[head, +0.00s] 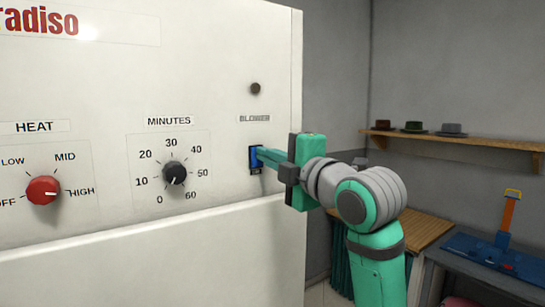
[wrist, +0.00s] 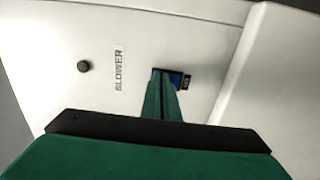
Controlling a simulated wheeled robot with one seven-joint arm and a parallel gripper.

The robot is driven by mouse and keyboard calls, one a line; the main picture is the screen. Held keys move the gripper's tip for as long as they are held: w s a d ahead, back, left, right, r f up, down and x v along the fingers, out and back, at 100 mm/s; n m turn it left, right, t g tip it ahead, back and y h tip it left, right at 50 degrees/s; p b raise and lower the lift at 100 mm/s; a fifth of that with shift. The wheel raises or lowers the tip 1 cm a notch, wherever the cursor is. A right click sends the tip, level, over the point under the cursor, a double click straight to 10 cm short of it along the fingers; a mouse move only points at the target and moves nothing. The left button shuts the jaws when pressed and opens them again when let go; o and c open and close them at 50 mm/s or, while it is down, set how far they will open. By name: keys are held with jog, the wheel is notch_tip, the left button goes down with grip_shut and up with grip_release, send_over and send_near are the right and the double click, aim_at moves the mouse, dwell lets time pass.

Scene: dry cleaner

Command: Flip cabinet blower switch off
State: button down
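The blower switch is a small blue rocker in a dark frame on the front of the white cabinet (head: 225,60), below the BLOWER label (head: 255,118). In the head view the blue switch (head: 253,168) is partly covered by my gripper (head: 260,154). In the wrist view, part of the switch (wrist: 176,79) shows beside my fingertips (wrist: 160,74), with small unreadable lettering at one end. My green fingers look shut together, with nothing seen between them, and their tips are at the switch. I cannot tell whether they touch it or which way the rocker is set.
A red heat knob (head: 43,190) and a black minutes knob (head: 174,173) are to the left on the panel. A dark round button (head: 255,88) is above the label. A wall shelf (head: 470,142) with hats and a blue-topped table (head: 490,258) stand to the right.

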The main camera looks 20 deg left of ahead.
jog(key=r+v, duration=0.2)
jog(key=v, duration=1.1)
jog(key=shift+s+d+r, duration=0.3)
jog(key=shift+d, duration=0.05)
